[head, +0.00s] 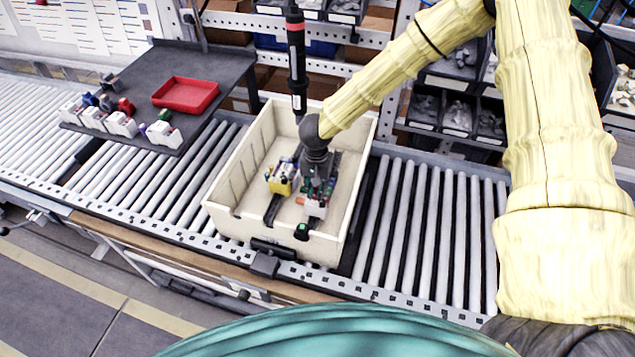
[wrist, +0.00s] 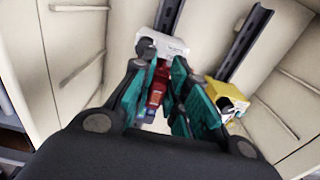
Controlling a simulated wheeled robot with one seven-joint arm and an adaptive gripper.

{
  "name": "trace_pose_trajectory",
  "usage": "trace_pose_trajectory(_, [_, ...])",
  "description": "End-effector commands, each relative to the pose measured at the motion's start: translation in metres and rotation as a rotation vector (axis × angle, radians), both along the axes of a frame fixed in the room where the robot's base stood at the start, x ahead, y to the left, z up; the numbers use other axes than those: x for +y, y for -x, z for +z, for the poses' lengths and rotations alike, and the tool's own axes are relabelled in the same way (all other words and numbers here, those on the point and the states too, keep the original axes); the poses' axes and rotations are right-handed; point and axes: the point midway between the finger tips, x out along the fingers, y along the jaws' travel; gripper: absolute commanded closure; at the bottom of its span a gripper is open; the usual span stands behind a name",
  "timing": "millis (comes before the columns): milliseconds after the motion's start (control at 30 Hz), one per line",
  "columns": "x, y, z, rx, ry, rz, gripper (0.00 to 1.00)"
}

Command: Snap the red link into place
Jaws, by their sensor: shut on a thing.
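My gripper (wrist: 160,85) is inside the cream bin (head: 225,217), shut on the red link (wrist: 157,84), which shows between its teal finger pads in the wrist view. A white block (wrist: 170,46) sits just past the fingertips, on or by a dark rail (wrist: 171,14). In the head view the white block (head: 315,208) is at the front of the bin, under my gripper (head: 314,180). The fingers hide most of the red link, and I cannot tell whether it is seated in the white block.
A yellow block (head: 280,185) stands left of my gripper in the bin; a second rail (wrist: 247,45) runs by it in the wrist view. A dark screwdriver (head: 297,60) hangs above the bin. A side table (head: 140,75) holds a red tray (head: 187,95) and several white parts.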

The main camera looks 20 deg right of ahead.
Motion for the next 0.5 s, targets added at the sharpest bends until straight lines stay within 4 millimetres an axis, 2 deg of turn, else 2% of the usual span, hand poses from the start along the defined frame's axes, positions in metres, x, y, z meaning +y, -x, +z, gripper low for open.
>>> trace_pose_trajectory(267, [-0.003, 0.003, -0.009, 0.002, -0.001, -0.006, 0.98])
trace_pose_trajectory(500, [-0.003, 0.003, -0.026, 0.003, -0.001, -0.005, 0.98])
